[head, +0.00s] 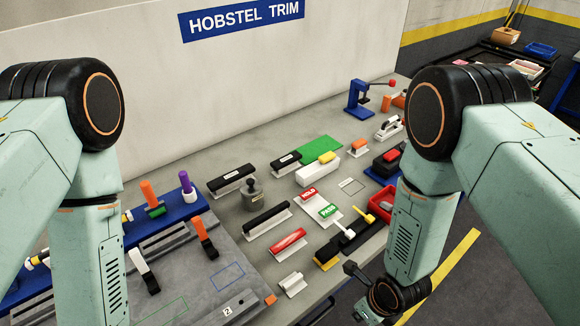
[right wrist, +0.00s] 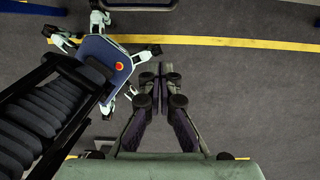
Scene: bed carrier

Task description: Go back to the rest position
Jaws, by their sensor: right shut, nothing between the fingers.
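My right arm (head: 430,215) hangs bent at the right of the head view, its wrist (head: 388,298) low beside the bench's front edge. In the right wrist view my right gripper (right wrist: 160,76) is shut and empty, its fingers together above the dark floor. My left arm (head: 100,240) hangs bent at the left of the head view, in front of the bench's left end. Its gripper is outside the picture.
The grey workbench (head: 228,205) holds a red HOLD sign (head: 308,192), a green PASS sign (head: 328,211), black-handled tools, a blue press (head: 358,98) and a red bin (head: 382,203). A yellow floor line (head: 445,268) runs at right. Floor right of the bench looks clear.

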